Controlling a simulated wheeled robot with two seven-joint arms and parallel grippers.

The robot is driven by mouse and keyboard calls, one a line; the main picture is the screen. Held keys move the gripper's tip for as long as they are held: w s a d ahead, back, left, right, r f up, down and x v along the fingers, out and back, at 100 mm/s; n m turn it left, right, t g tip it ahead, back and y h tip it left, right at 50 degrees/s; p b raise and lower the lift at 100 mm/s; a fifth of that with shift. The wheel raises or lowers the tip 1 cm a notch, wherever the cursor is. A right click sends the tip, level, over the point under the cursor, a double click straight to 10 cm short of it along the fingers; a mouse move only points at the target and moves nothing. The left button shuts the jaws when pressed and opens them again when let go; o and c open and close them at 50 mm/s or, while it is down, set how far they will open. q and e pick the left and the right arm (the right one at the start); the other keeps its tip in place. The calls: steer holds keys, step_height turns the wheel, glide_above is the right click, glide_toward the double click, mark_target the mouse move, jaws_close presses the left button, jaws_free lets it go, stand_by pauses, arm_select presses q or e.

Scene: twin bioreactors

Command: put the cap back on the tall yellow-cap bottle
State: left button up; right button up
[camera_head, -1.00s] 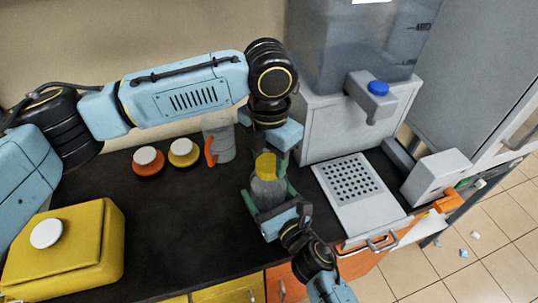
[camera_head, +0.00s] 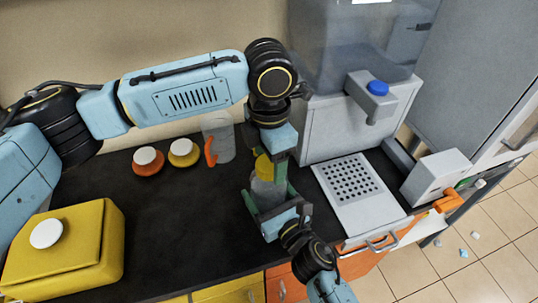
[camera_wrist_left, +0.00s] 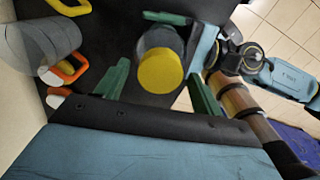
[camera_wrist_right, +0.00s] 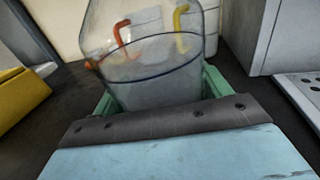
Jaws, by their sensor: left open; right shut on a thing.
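The clear bottle (camera_head: 262,191) stands upright on the dark counter with the yellow cap (camera_head: 264,168) on its top. The left wrist view shows the cap (camera_wrist_left: 161,71) from above, between the two open green fingers of my left gripper (camera_wrist_left: 158,88), apart from both. In the head view a finger of my left gripper (camera_head: 274,166) partly hides the cap. My right gripper (camera_head: 265,206) is shut around the bottle's body. The right wrist view shows the bottle (camera_wrist_right: 155,72) between its green fingers; the bottle's top is out of that frame. Whether the cap is fully seated cannot be told.
A clear jug (camera_head: 221,140) with an orange handle stands behind left. Orange (camera_head: 148,162) and yellow (camera_head: 184,152) lidded containers and a yellow box (camera_head: 65,250) are left. The grey dispenser (camera_head: 345,125) and its perforated tray (camera_head: 372,210) are close on the right.

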arm_select(q)
steer(key=shift+r, duration=0.1)
steer(key=shift+r, duration=2.2)
steer(key=shift+c, duration=0.3)
